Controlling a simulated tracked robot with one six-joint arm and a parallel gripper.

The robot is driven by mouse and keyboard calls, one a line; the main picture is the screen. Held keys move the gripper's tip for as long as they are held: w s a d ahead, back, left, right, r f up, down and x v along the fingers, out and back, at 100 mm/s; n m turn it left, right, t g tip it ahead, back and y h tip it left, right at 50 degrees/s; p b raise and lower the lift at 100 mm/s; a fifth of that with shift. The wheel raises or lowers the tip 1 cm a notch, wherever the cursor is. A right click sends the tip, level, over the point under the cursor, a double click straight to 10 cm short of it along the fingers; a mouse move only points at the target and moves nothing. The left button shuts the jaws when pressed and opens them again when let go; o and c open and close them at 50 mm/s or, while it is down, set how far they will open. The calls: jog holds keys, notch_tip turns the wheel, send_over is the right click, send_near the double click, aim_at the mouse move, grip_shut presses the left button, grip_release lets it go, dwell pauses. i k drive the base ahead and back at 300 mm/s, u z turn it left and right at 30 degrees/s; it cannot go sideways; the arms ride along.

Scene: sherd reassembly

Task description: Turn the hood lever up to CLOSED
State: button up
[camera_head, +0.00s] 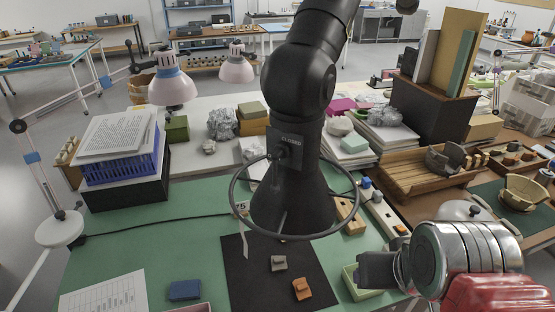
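The black extraction hood (290,205) hangs from a jointed black arm in the middle of the view, its wide mouth down and a thin ring around it. A dark plate reading CLOSED (291,139) is on the hood's neck. A small dark knob-like part, perhaps the lever (282,152), sits by the plate; its exact position is hard to make out against the black. My gripper (376,271) is at lower right, to the right of and below the hood, pointing left and clear of it. Its fingertips are dark and blurred together, so I cannot tell its opening.
A black mat (240,285) with a grey and an orange sherd lies below the hood. A green tray (352,283) is beside my gripper. A blue basket of papers (122,165) and lamps stand at left. Wooden trays (418,170) crowd the right. Green table is open at left.

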aim_at(282, 150)
jog(key=k, duration=1.3)
jog(key=u, duration=0.4)
jog(key=i, duration=0.5)
jog(key=u, duration=0.7)
jog(key=i, duration=0.9)
jog(key=u, duration=0.1)
